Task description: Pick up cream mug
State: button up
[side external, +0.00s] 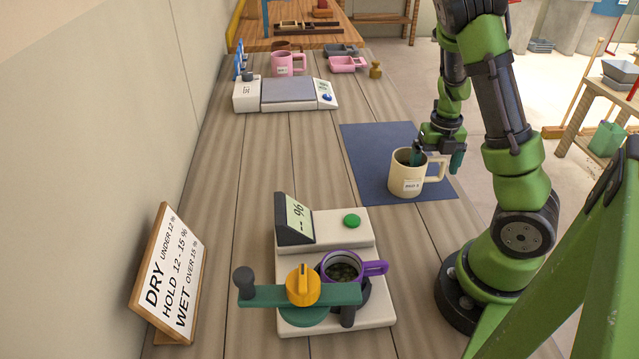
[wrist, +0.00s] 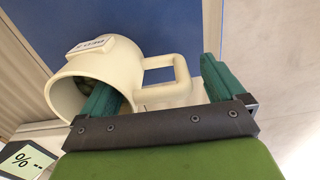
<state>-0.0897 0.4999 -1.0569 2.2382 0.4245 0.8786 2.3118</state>
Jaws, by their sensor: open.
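The cream mug (side external: 406,181) stands upright on the blue mat (side external: 361,148), with a small white label on its side and its handle pointing right. In the wrist view the cream mug (wrist: 112,58) has its open mouth toward my gripper, and contents show dimly inside. My gripper (side external: 437,159) is open at the mug. In the wrist view, the left finger of my gripper (wrist: 160,90) reaches into the mug's mouth and the right finger is outside, beyond the handle. The wall and handle lie between the fingers; I cannot tell whether either finger touches them.
A moisture meter (side external: 330,229) with a purple mug (side external: 341,268) stands in front, beside a dry/hold/wet sign (side external: 172,270). A scale (side external: 288,90), a pink mug (side external: 287,63) and a pink tray (side external: 348,64) are at the back. The table's middle is clear.

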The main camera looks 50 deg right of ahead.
jog(key=shift+c, duration=0.4)
jog(key=c, duration=1.3)
jog(key=shift+r, duration=5.05)
jog(key=shift+c, duration=0.3)
